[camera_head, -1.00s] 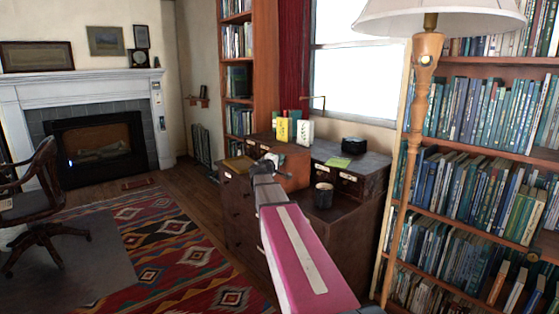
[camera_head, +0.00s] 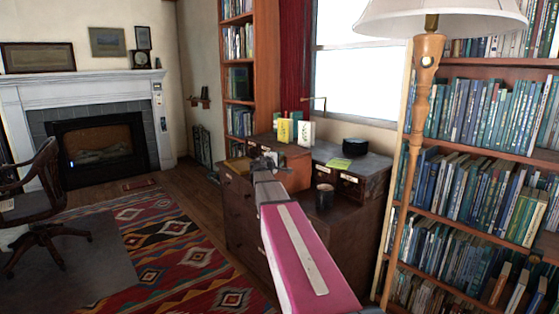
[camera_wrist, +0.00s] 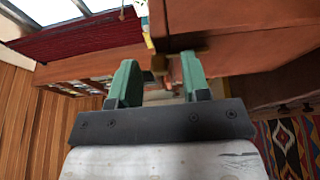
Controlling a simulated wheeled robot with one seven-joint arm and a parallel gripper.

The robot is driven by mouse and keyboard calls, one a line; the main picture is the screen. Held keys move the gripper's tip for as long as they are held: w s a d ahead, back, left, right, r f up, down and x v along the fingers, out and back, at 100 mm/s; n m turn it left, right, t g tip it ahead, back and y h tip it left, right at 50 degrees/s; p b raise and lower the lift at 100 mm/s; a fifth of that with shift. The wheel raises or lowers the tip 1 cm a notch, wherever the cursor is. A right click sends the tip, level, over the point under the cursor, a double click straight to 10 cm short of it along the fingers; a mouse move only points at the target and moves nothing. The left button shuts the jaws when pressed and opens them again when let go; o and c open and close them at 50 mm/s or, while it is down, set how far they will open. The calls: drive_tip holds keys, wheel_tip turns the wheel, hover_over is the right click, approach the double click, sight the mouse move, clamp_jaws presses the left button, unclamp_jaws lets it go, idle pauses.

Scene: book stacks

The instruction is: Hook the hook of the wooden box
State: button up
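The wooden box (camera_head: 292,163) is orange-brown and sits on the dark desk in the head view, partly behind my arm. In the wrist view, a large reddish-brown wooden surface, likely the box (camera_wrist: 250,42), fills the upper right. My gripper (camera_head: 270,160) is at the box's left front in the head view. In the wrist view its two green fingers (camera_wrist: 158,80) stand apart, so it is open. A small tan-brown piece (camera_wrist: 160,64), possibly the hook, shows in the gap near the fingertips. I cannot tell whether the fingers touch it.
The dark desk (camera_head: 345,222) carries a mug (camera_head: 324,196), a black round object (camera_head: 355,146) and small books (camera_head: 305,133) behind the box. A floor lamp (camera_head: 415,120) and full bookshelves (camera_head: 480,180) stand at the right. The patterned rug (camera_head: 190,255) lies open at left.

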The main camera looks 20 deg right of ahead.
drive_tip(key=v, duration=1)
drive_tip(key=shift+s+a, duration=0.25)
drive_tip(key=shift+a, duration=0.05)
drive_tip(key=s+a+f+m+g+y, duration=0.2)
drive_tip(key=s+f+m+g+y, duration=0.15)
drive_tip(key=s+f, duration=0.55)
drive_tip(key=s+a+f+m+g+y, duration=0.2)
drive_tip(key=s+f+g+y, duration=0.15)
drive_tip(key=f, duration=0.95)
drive_tip(key=s+a+f+m+g+y, duration=0.1)
drive_tip(key=s+a+f+g+y, duration=0.1)
drive_tip(key=s+a+f, duration=0.3)
drive_tip(key=s+a+f+m+g+y, duration=0.1)
drive_tip(key=s+a+f+y, duration=0.3)
drive_tip(key=s, duration=0.6)
wheel_tip(320, 180, down, 3)
drive_tip(key=shift+a+f+g+y, duration=0.15)
drive_tip(key=shift+a+g+y, duration=0.25)
drive_tip(key=shift+a+g, duration=0.55)
drive_tip(key=shift+s+a+m, duration=0.1)
drive_tip(key=shift+m, duration=0.15)
